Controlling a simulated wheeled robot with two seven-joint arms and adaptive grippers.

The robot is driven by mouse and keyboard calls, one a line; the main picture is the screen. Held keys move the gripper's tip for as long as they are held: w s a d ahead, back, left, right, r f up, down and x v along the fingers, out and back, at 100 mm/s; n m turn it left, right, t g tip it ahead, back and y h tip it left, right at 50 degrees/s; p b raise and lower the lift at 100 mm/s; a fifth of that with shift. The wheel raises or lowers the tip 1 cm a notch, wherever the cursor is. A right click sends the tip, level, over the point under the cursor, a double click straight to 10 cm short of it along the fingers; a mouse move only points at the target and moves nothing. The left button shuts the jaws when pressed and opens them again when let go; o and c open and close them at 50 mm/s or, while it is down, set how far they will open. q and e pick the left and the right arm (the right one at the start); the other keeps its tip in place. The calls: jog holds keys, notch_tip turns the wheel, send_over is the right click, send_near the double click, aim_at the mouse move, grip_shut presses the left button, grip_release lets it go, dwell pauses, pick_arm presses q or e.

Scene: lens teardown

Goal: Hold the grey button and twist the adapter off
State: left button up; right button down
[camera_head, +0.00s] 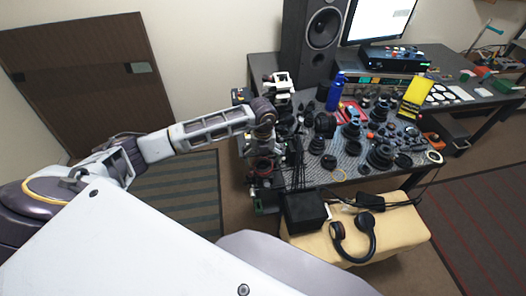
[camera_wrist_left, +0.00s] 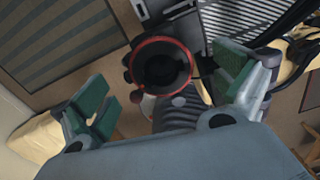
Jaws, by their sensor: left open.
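A round dark part with a red-orange rim (camera_wrist_left: 162,65) and a hollow black middle sits between my left gripper's fingers (camera_wrist_left: 170,84) in the left wrist view. It looks like the adapter end, but I cannot tell for sure. The two green-padded fingers are wide apart, with visible gaps on both sides of the ring. A ribbed grey part (camera_wrist_left: 183,107) lies just below the ring. I cannot make out the grey button. In the head view, my left gripper is at the table's left edge, partly hidden among dark parts. My right gripper is not in view.
The table (camera_head: 350,165) is crowded with black lens parts. A blue bottle (camera_head: 334,92), a yellow item (camera_head: 414,97) and a speaker (camera_head: 312,40) stand farther back. Headphones (camera_head: 354,240) and a black box (camera_head: 305,211) rest on a cream stool (camera_head: 400,232) in front.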

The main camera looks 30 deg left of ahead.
aim_at(263, 166)
pick_arm(q)
jog(key=shift+f, duration=2.05)
jog(key=shift+c, duration=0.5)
jog(key=c, duration=1.1)
jog(key=shift+o, duration=0.2)
jog(key=shift+s+n+p, duration=0.1)
jog(key=shift+n+p, duration=0.5)
jog(key=shift+n, duration=0.9)
jog(key=shift+n+p, duration=0.5)
jog(key=shift+n, duration=0.6)
